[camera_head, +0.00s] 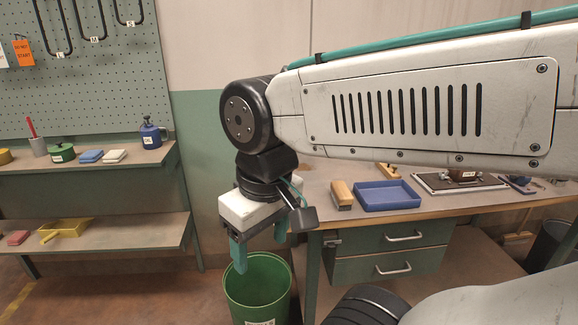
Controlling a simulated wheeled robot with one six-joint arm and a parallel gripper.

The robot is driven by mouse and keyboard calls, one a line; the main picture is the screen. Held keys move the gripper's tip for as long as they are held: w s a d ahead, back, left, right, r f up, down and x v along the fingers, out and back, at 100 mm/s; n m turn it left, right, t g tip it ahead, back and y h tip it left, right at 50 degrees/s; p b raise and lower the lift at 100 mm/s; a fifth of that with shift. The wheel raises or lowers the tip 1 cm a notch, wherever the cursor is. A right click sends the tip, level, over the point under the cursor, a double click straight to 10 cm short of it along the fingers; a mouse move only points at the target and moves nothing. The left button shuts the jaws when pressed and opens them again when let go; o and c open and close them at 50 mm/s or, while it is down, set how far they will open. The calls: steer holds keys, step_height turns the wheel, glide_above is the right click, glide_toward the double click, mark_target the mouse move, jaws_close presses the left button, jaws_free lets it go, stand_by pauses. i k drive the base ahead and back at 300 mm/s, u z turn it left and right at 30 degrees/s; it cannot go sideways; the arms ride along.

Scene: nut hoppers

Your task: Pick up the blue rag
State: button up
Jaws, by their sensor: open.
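A green bin (257,284) stands on the floor below my gripper. A workbench with a blue tray (388,196) and a brush (341,195) is at the right.

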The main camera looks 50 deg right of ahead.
mark_target(90, 157)
steer(key=u, duration=0.6)
steer(key=i, duration=2.8)
steer(key=z, duration=0.55)
steer(key=i, duration=0.25)
steer(key=z, duration=0.3)
